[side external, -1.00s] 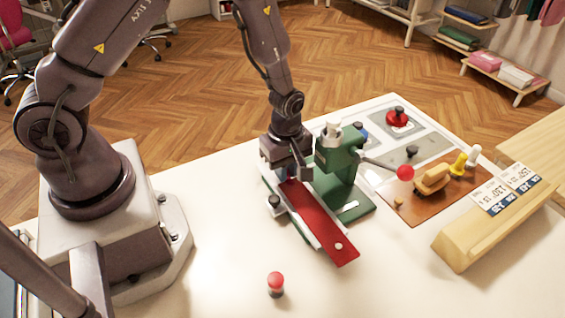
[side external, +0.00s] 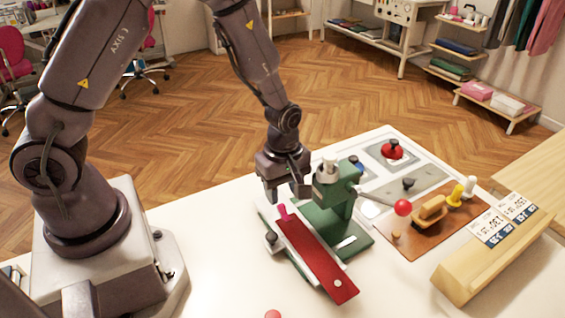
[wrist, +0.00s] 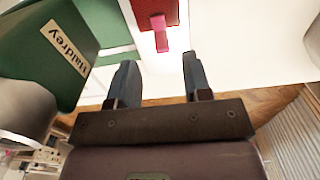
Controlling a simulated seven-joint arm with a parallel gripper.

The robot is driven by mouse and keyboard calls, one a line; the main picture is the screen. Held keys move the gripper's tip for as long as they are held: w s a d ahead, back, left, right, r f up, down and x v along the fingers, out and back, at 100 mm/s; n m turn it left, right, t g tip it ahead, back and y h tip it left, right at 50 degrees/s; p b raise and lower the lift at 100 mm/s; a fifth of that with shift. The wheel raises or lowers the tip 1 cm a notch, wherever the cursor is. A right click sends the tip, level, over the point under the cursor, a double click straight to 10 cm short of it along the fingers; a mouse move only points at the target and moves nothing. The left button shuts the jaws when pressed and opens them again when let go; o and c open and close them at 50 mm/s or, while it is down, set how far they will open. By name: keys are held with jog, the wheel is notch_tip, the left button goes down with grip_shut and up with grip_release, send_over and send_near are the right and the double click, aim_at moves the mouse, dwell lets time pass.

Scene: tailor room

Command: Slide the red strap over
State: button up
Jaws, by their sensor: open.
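The red strap (side external: 315,258) lies along a pale guide on the green press (side external: 335,205), with a small round light spot near its front end. A pink tab (side external: 284,212) sticks up at its rear end. In the wrist view, the pink tab (wrist: 160,33) and part of the red strap (wrist: 154,9) show at the top centre. My gripper (side external: 287,197) is just above and behind the tab, beside the press head. In the wrist view, its two fingers (wrist: 160,68) are apart with nothing between them, short of the tab.
The press's lever ends in a red ball (side external: 403,208) on the right. A brown board (side external: 412,247) with several tools and a wooden stand (side external: 490,245) lie farther right. The white table is clear front right.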

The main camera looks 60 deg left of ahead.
notch_tip(320, 180, up, 9)
jog(key=shift+f, duration=0.2)
dwell(0.3)
jog(key=s+a+r+m+t, duration=0.1)
jog(key=s+r+m+t, duration=0.4)
jog(key=s+r+m, duration=0.9)
notch_tip(320, 180, up, 4)
jog(key=m, duration=0.4)
jog(key=shift+s+r+t, duration=0.15)
jog(key=shift+r+t, duration=0.05)
jog(key=shift+t, duration=0.1)
jog(key=shift+o, duration=0.2)
